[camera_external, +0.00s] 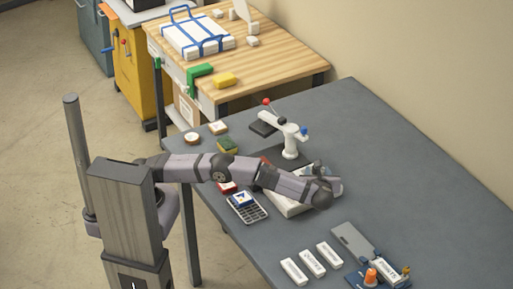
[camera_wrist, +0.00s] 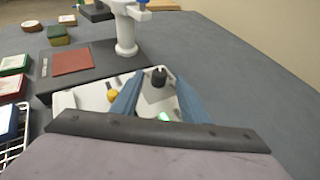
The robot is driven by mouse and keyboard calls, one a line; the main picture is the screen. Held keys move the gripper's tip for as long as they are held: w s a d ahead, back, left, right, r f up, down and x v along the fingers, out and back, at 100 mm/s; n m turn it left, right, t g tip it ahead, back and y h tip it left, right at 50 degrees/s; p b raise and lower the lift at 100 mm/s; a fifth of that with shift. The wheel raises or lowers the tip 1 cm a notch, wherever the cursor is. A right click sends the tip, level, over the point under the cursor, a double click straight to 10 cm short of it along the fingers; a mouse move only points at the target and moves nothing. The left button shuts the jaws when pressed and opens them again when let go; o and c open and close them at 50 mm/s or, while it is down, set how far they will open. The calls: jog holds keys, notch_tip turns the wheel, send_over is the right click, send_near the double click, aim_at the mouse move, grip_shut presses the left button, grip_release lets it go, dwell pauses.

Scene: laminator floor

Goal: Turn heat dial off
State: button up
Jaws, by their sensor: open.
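A white machine (camera_external: 287,208) lies on the grey table, mostly hidden under my arm. In the wrist view its white panel (camera_wrist: 68,101) carries a black knob (camera_wrist: 159,76), a yellow knob (camera_wrist: 113,96) and a lit green light (camera_wrist: 165,117). No label tells which knob is the heat dial. My gripper (camera_wrist: 158,88) is open and empty, its two blue fingers to the left and right of the black knob in the picture. I cannot tell whether they touch it. In the external view my gripper (camera_external: 335,187) is above the machine's right end.
A white stand (camera_external: 290,143) with a lever and a dark plate with a reddish square (camera_wrist: 72,61) are beyond the machine. Labelled white blocks (camera_external: 313,262) and a blue tray (camera_external: 365,282) are nearer the front. The table's right side is clear.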

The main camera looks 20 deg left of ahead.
jog(key=shift+v, duration=0.8)
